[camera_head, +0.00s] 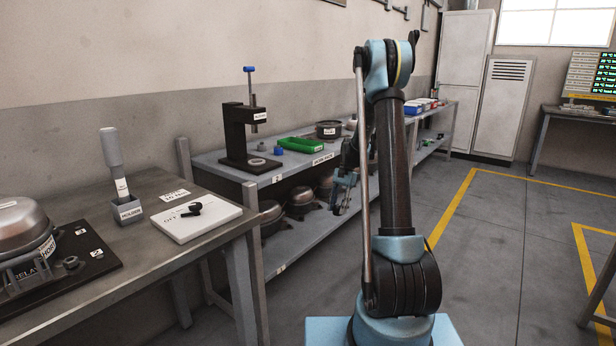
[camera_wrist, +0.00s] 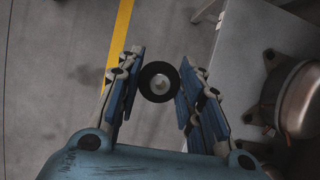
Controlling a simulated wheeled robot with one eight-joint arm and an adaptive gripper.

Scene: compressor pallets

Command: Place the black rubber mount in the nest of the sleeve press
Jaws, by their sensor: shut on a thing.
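The black rubber mount (camera_wrist: 159,82) is a round black ring with a pale metal centre in the wrist view. My gripper (camera_wrist: 160,80) is shut on it, one blue finger on each side. In the head view my gripper (camera_head: 345,192) is partly behind my arm, in front of the shelved bench, and the mount cannot be made out there. The sleeve press (camera_head: 234,136) is a black frame with a blue-topped rod, standing on the bench top. A pale round nest (camera_head: 256,162) shows on its base below the rod. My gripper is to the right of the press and lower.
A green tray (camera_head: 302,145), small blue parts (camera_head: 278,150) and a dark round pot (camera_head: 329,130) are on the bench (camera_head: 232,166). Compressors (camera_head: 303,203) sit on its lower shelf. A nearer table (camera_head: 150,255) holds a holder (camera_head: 129,211) and a white board (camera_head: 194,222).

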